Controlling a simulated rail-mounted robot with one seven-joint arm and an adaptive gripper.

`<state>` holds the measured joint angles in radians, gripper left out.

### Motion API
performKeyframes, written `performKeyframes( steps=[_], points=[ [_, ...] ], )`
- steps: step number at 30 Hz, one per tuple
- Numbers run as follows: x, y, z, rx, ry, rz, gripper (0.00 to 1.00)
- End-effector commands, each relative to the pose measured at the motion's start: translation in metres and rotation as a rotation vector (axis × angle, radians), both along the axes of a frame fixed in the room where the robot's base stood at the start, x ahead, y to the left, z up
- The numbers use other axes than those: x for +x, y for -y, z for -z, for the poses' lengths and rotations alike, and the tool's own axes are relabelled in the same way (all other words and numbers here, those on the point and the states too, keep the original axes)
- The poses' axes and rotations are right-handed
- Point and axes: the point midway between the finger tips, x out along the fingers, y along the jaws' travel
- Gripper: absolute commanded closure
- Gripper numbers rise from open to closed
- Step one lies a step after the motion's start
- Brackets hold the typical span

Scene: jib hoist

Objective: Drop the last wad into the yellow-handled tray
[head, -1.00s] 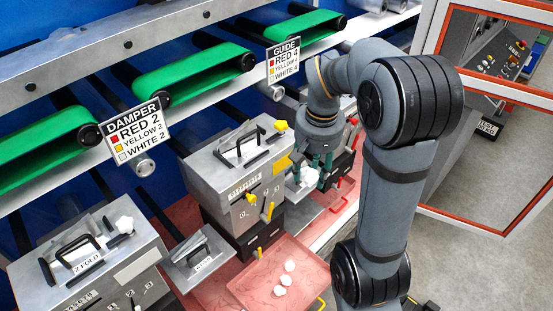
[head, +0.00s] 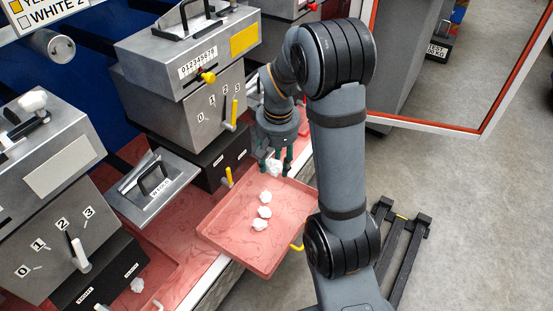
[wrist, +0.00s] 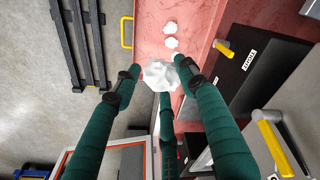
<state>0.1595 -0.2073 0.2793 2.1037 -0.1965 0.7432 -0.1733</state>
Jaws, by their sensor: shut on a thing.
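The yellow-handled tray (head: 225,238) is shallow and reddish pink, with its yellow handle (head: 296,247) on the front right. A column of three white crumpled wads (head: 264,212) lies in it. My gripper (head: 272,172), with green fingers, points down over the tray's back end. It is shut on another white wad (wrist: 160,75), seen between the fingertips in the wrist view. In the head view the fingers partly hide that wad. The tray (wrist: 150,40) is beyond the held wad in the wrist view; the held wad's exact height above it is unclear.
A grey machine (head: 195,105) with a yellow lever (head: 235,112) stands behind and left of the tray. A grey lid (head: 160,190) with a black handle lies to the tray's left. Open grey floor (head: 450,220) lies to the right.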

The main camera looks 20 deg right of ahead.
Motion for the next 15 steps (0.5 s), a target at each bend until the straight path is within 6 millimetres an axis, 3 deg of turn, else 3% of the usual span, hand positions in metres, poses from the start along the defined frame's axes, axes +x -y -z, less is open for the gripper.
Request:
performKeyframes(
  steps=[1, 8, 15],
  points=[
    [0.003, 0.0, 0.042, 0.0, -0.004, -0.008, 0.73],
    [0.024, 0.0, 0.146, 0.0, -0.005, -0.073, 0.73],
    [0.058, -0.002, 0.247, -0.001, -0.005, -0.214, 0.73]
  ],
)
